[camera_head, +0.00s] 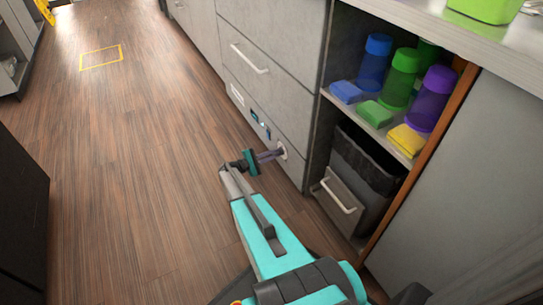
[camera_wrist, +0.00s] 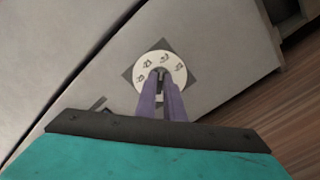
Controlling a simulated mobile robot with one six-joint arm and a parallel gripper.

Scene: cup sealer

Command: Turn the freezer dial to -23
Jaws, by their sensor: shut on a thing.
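The freezer dial (camera_wrist: 176,70) is a round white disc with dark printed marks, too small to read, on a dark square plate in the wrist view. It sits on the grey lower front panel. In the head view the dial (camera_head: 283,151) is a small pale spot at the panel's right end. My gripper (camera_wrist: 161,82) reaches it with both purple fingers, shut on the dial's middle knob, which the fingertips mostly hide. In the head view my gripper (camera_head: 279,153) points right to the dial, low over the floor.
A small display (camera_head: 256,117) and a white label (camera_head: 237,94) are on the same panel. A drawer with a handle (camera_head: 249,58) is above. To the right is an open shelf with bottles (camera_head: 404,79) and sponges, above a bin (camera_head: 341,195). Wooden floor (camera_head: 120,170) is clear at left.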

